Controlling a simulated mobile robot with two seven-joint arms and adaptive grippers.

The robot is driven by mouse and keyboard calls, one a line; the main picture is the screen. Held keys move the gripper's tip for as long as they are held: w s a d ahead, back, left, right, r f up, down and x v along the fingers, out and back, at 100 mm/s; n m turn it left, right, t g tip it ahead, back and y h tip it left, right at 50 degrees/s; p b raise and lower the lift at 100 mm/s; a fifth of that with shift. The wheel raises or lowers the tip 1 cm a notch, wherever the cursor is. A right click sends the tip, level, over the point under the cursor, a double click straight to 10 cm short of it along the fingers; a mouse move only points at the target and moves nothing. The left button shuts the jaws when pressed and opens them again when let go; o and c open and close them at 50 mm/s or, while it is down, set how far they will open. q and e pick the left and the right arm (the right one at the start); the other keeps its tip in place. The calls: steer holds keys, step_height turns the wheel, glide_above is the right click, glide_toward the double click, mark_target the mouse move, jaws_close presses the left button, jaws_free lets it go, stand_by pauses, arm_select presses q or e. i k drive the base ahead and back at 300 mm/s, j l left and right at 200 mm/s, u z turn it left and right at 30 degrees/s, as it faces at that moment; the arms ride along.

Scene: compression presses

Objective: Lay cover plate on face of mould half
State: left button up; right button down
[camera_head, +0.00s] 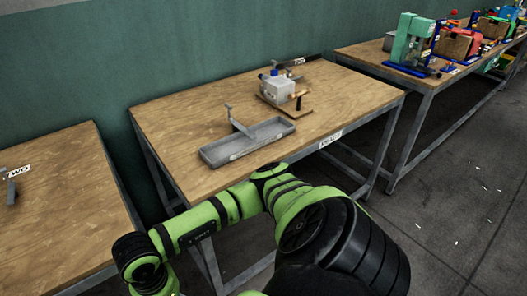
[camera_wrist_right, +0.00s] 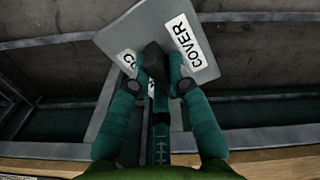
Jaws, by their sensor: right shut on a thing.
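The cover plate (camera_wrist_right: 215,22) is a flat grey plate with white labels, one reading COVER, in the right wrist view. My right gripper (camera_wrist_right: 156,72) is shut on a dark grip piece in the middle of the plate. The plate is tilted in the picture, and its far side is hidden. In the head view, a grey block (camera_head: 278,89) sits on a small wooden board on the middle table; it may be the mould half, but I cannot tell for sure. Neither gripper shows in the head view.
A long grey tray (camera_head: 222,157) with an upright post lies at the front of the middle table (camera_head: 175,115). Small fittings stand around the block. Another table (camera_head: 55,215) is at left. A table with coloured presses (camera_head: 412,45) is at back right.

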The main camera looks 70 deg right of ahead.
mark_target(284, 83)
steer(key=k+l, duration=0.15)
steer(key=l, duration=0.2)
steer(key=k+l+z, duration=0.1)
steer(key=l, duration=0.3)
steer(key=k+l, duration=0.1)
steer(key=l, duration=0.3)
steer(key=k+l+z, duration=0.15)
steer(key=l, duration=0.6)
steer(key=k+z, duration=0.05)
